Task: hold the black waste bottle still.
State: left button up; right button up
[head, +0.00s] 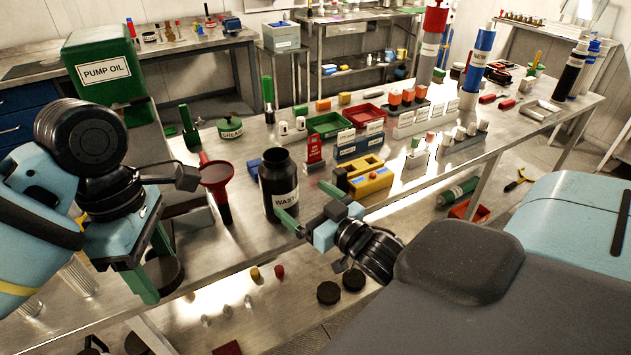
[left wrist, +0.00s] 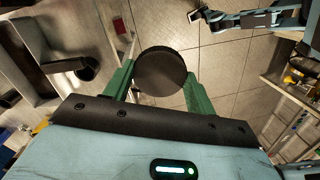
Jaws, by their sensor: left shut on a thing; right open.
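The black waste bottle (head: 280,180) stands upright and open-topped on the metal bench, with a white label reading "WASTE". My right gripper (head: 308,205) is open at the bottle's lower right side. One green finger overlaps the bottle's front low down, and the other lies to its right. I cannot tell whether either finger touches it. My left gripper (head: 156,268) is at the left, well apart from the bottle, and is shut on a round black cap (head: 168,276). The cap also shows between the green fingers in the left wrist view (left wrist: 161,72).
A red funnel (head: 215,176) stands left of the bottle, and a green "PUMP OIL" container (head: 104,66) is behind my left arm. A yellow block tool (head: 368,180) and a blue box (head: 358,147) sit to the bottle's right. Black discs (head: 328,292) lie near the front.

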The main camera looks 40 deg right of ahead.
jog(key=shift+s, duration=1.3)
